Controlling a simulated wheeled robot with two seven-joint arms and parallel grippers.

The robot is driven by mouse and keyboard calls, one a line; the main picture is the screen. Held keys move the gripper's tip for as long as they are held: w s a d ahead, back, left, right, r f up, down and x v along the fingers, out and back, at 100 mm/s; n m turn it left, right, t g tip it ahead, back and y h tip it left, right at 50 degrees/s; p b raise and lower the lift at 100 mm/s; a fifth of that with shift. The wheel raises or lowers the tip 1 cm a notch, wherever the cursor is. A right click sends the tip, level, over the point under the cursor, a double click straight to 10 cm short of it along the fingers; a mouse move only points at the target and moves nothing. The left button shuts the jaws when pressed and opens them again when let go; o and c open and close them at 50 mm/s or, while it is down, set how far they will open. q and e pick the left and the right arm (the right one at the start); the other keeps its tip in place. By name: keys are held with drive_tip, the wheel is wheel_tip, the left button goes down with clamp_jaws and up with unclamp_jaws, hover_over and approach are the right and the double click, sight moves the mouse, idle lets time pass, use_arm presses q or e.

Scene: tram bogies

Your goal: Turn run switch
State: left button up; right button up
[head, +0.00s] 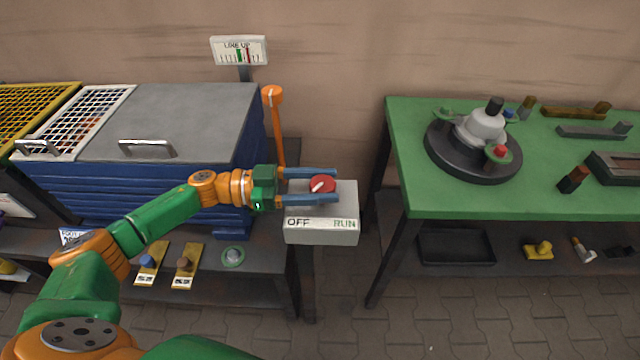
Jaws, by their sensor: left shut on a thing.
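The run switch is a red round knob (322,184) with a white pointer, on top of a grey box (322,238). The box front reads OFF at the left and RUN at the right. The white pointer slants toward the lower left, on the OFF side. My left gripper (330,186) reaches in from the left with its two blue fingers on either side of the knob, shut on it. Part of the box top is hidden under the fingers. My right gripper is not in view.
A blue cabinet with a grey lid (185,115) stands left of the box, with an orange lever (276,125) beside it. A LINE UP gauge (239,50) stands behind. A green table (425,190) with a round fixture (473,155) is at the right.

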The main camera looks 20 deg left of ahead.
use_arm(q)
drive_tip(key=shift+s+f, duration=0.1)
drive_tip(key=shift+f, duration=0.1)
drive_tip(key=o, duration=1.4)
drive_tip(key=shift+d, duration=0.15)
drive_tip(key=shift+c, duration=0.2)
drive_tip(key=b+v, duration=0.2)
drive_tip(key=v, duration=0.4)
drive_tip(key=shift+a+f, duration=0.1)
drive_tip(key=shift+a, duration=0.4)
